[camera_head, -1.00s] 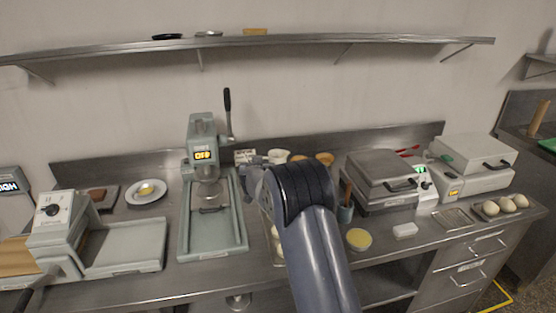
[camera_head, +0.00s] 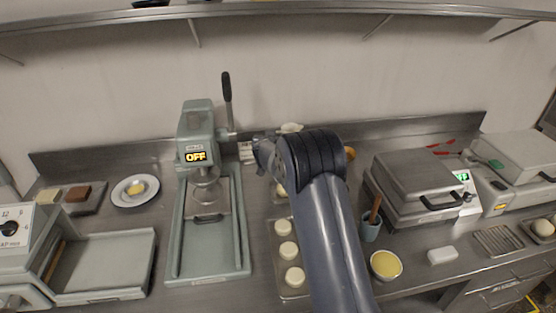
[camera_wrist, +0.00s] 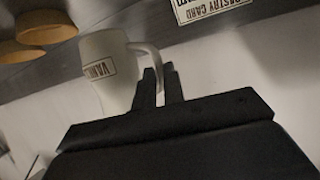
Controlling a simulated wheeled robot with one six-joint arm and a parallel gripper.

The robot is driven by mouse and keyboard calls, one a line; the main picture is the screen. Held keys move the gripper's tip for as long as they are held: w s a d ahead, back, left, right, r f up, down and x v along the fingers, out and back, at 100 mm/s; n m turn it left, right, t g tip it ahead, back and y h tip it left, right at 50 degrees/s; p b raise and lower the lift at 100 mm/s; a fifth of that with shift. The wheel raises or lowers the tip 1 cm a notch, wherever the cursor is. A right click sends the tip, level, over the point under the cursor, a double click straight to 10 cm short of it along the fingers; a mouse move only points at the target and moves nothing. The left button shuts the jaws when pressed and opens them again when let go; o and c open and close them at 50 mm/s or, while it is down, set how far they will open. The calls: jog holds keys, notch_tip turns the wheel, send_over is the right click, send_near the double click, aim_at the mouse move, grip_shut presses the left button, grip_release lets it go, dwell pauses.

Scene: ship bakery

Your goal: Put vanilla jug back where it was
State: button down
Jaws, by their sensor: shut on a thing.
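The vanilla jug (camera_wrist: 108,68) is a white jug with a dark-framed label and a loop handle, seen in the wrist view. My gripper (camera_wrist: 160,84) is shut on its handle, with both fingers at the handle's side. In the head view a small white top, likely the jug (camera_head: 291,128), shows just above my arm. My arm hides most of it and the gripper tips. I cannot tell whether the jug touches the counter.
A pastry card (camera_wrist: 210,8) and two orange-brown bowls (camera_wrist: 45,27) are close by in the wrist view. A green press (camera_head: 205,185) stands left of my arm. A tray of pale rounds (camera_head: 286,250) lies beside it. A waffle iron (camera_head: 420,180) and a blue cup (camera_head: 370,229) stand right.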

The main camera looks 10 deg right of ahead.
jog(key=shift+f+b, duration=1.1)
jog(key=shift+f, duration=2)
jog(key=shift+f, duration=0.2)
jog(key=c, duration=1.5)
grip_release()
jog(key=shift+r, duration=0.2)
jog(key=shift+s, duration=0.25)
jog(key=b+v, duration=0.1)
jog(key=v, duration=1)
jog(key=shift+s+r+b, duration=0.15)
jog(key=shift+s+b, duration=0.1)
jog(key=shift+b, duration=0.1)
